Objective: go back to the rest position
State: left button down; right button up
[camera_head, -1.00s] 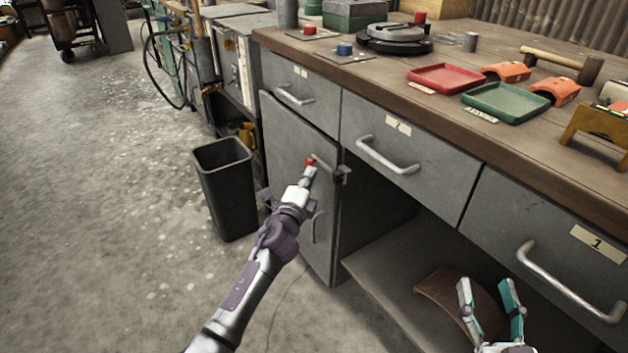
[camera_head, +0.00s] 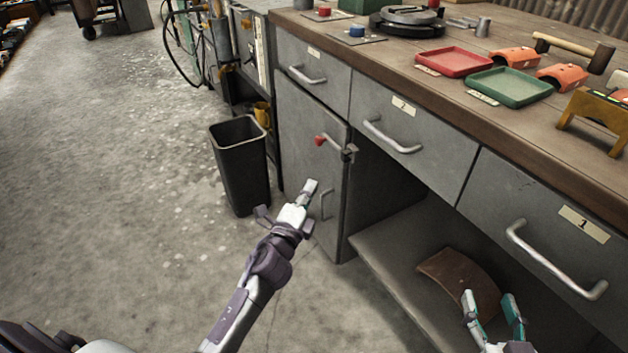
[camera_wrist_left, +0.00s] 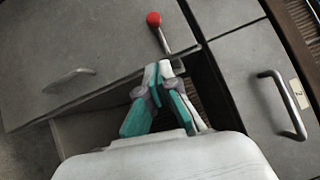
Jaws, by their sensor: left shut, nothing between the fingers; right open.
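My left gripper (camera_head: 308,190) is shut and empty, in front of the grey cabinet door (camera_head: 300,160). It is apart from the red-knobbed latch lever (camera_head: 321,141), which sits on the door above it. In the left wrist view the shut fingers (camera_wrist_left: 160,75) show just below the lever's red knob (camera_wrist_left: 153,19). My right gripper (camera_head: 493,300) is open and empty at the lower right, in front of the open shelf space under the bench.
A black bin (camera_head: 240,165) stands left of the cabinet. Drawers with metal handles (camera_head: 395,140) line the bench front. A brown curved panel (camera_head: 462,278) lies on the lower shelf (camera_head: 375,243). Trays and a mallet (camera_head: 575,50) are on the bench top.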

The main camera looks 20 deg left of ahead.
pick_arm(q)
jog(key=shift+s, duration=0.15)
dwell(0.3)
